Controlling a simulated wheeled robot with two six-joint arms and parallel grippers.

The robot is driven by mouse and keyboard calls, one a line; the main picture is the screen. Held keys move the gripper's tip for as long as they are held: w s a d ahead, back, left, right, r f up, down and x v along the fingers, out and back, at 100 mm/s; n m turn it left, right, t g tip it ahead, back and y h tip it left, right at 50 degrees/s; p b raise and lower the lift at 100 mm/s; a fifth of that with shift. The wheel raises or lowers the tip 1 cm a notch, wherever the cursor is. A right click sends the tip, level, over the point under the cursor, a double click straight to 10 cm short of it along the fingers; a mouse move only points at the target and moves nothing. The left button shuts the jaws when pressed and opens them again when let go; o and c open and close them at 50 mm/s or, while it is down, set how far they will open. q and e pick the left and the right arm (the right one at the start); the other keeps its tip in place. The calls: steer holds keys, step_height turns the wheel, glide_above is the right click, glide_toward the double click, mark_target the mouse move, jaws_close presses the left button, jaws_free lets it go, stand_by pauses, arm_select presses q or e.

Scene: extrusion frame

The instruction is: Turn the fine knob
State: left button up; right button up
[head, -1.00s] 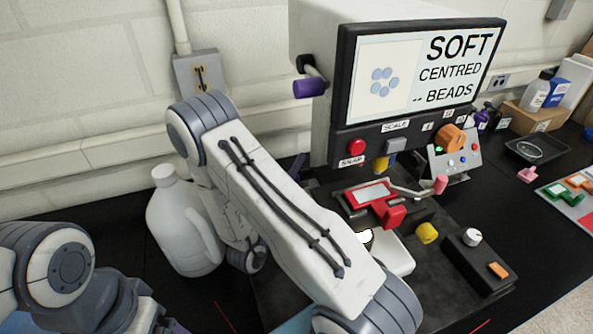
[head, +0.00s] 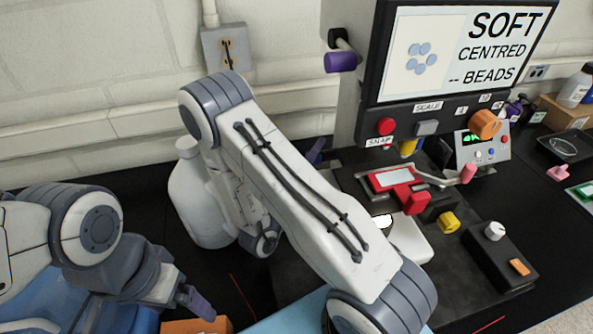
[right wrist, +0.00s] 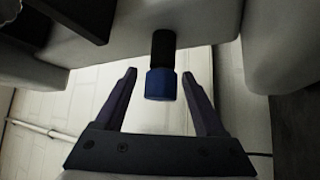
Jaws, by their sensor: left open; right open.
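A blue knob (right wrist: 160,84) on a black shaft shows in the right wrist view, hanging from a pale body. I cannot tell from a label whether it is the fine knob. My right gripper (right wrist: 159,73) is open, with one finger on each side of the blue knob and a gap on both sides. In the head view my right arm mostly hides that gripper. A purple knob (head: 341,62) sticks out on the left of the screen unit. My left gripper (head: 196,303) is low at the left, partly seen and empty, clear of the machine.
The machine has a screen (head: 456,48), a red snap button (head: 386,126) and an orange knob (head: 485,123). A red slide holder (head: 395,179), a yellow knob (head: 448,222) and a white knob (head: 495,231) sit below. A white jug (head: 195,205) stands behind my right arm.

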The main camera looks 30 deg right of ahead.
steer(key=s+a, duration=0.5)
steer(key=a, duration=0.5)
